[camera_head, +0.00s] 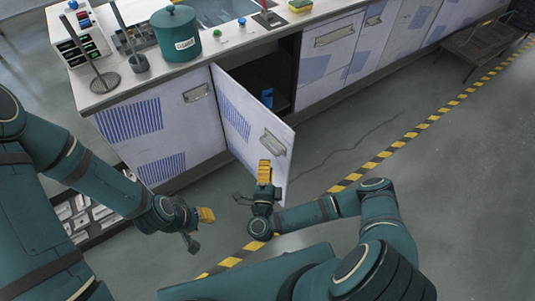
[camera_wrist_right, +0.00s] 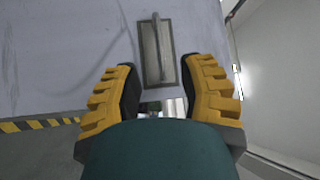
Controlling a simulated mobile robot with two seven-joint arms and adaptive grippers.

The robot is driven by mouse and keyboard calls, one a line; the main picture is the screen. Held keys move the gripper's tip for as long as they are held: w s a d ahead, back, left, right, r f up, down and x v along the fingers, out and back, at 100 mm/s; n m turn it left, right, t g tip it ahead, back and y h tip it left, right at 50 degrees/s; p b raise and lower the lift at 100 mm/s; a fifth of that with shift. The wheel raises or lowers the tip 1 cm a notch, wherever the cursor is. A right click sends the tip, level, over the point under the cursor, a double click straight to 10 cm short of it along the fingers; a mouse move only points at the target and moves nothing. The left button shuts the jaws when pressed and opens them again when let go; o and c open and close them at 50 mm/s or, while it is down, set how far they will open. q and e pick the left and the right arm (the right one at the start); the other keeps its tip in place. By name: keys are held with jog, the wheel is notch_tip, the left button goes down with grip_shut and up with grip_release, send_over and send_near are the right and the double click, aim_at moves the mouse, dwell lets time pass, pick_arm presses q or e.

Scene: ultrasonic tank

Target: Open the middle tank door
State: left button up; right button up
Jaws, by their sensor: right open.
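The middle tank door (camera_head: 240,122) is a pale panel with blue stripes, swung partway out from the counter front, with the dark cupboard opening behind it. Its metal handle (camera_head: 274,143) is near the free edge. My right gripper (camera_head: 264,172) is just below the handle in the head view. In the right wrist view, my open right gripper (camera_wrist_right: 160,95) faces the door (camera_wrist_right: 60,55), with the handle (camera_wrist_right: 157,52) ahead between the fingers; nothing is clearly held. My left gripper (camera_head: 203,222) is away from the door at lower left; its finger gap is unclear.
A blue object (camera_head: 267,97) stands inside the cupboard. The countertop (camera_head: 120,92) holds a green pot (camera_head: 175,35), stands and a sponge (camera_head: 300,6). A low shelf (camera_head: 90,215) stands at left.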

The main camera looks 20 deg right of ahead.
jog(key=shift+v, duration=2.15)
jog(key=a+f+n+g+y, duration=0.2)
jog(key=a+n+g+y, duration=0.55)
jog(key=n+y, duration=0.7)
jog(key=s+d+r+n+g+h, duration=0.4)
jog(key=s+d+g, duration=0.2)
jog(key=s+g, duration=0.2)
jog(key=shift+s+r+g, duration=0.4)
jog(key=shift+g, duration=0.15)
jog(key=shift+n, duration=0.25)
